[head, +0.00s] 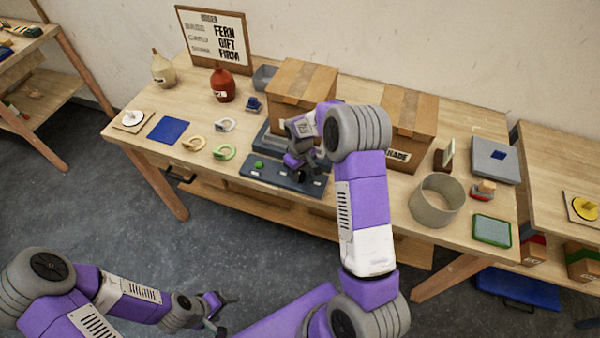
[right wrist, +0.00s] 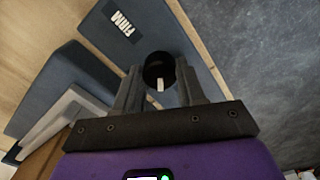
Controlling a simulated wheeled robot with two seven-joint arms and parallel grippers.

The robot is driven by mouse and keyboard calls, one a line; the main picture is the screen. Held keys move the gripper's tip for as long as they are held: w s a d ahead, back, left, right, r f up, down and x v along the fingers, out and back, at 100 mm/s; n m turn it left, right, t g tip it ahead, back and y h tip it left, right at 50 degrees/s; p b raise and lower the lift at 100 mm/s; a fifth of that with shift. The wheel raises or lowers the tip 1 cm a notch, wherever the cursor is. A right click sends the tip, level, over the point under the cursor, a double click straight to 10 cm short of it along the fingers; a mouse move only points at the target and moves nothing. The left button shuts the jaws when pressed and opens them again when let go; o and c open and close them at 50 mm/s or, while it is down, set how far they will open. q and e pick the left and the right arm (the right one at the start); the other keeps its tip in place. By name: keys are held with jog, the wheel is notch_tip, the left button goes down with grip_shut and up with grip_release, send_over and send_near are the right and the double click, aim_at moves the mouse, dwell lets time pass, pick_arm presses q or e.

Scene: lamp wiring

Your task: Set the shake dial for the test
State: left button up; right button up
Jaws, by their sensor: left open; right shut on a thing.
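The shake dial (right wrist: 158,68) is a round black knob with a white mark, on a dark blue-grey panel (right wrist: 110,18) in the right wrist view. The mark lies on the dial's side towards my gripper's palm. A white label reading "FIRM" (right wrist: 123,25) is on the panel, up and left of the dial. My right gripper (right wrist: 160,76) is shut on the dial, one finger on either side. In the head view it is over the panel (head: 262,178), and my right gripper (head: 299,168) partly hides the dial. My left gripper (head: 216,303) is open and empty, away from the table.
An order board (head: 230,42) behind the table reads "FERN", "GIFT", "FIRM". A cardboard box (head: 300,82) stands behind the panel, another (head: 412,115) to its right. A green button (head: 259,165) is on the panel's left. A round container (head: 435,203) stands at right.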

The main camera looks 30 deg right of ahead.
aim_at(300, 174)
jog(key=shift+n, duration=0.6)
jog(key=o, duration=1.1)
jog(key=shift+c, duration=0.2)
notch_tip(300, 174, up, 8)
jog(key=shift+f, duration=0.15)
jog(key=shift+f, duration=0.1)
